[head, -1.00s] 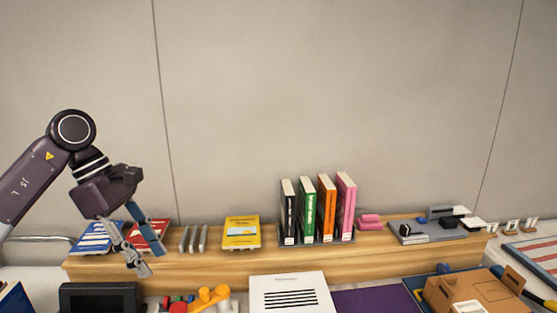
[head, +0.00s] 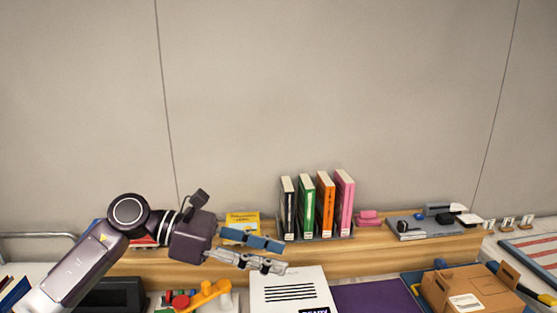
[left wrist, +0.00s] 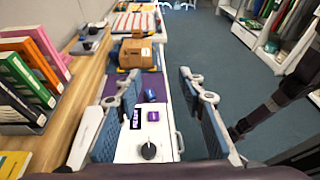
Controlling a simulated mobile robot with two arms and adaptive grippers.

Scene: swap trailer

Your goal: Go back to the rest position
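My left gripper (head: 262,252) reaches in from the left in the head view, in front of the wooden shelf and above the white sheet (head: 285,285). Its two fingers are apart with nothing between them. In the left wrist view the open fingers (left wrist: 158,115) frame a white panel with a black knob (left wrist: 148,151), which lies beyond the fingertips. The arm hides part of the yellow book (head: 243,219) and of the books at the shelf's left end. My right gripper is not in the head view.
Upright black, green, orange and pink books (head: 326,208) stand on the wooden shelf (head: 385,246). A cardboard box (head: 462,290) sits at the lower right. A dark bin and an orange-yellow toy (head: 208,295) are near the arm. Floor (left wrist: 235,80) is free at right.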

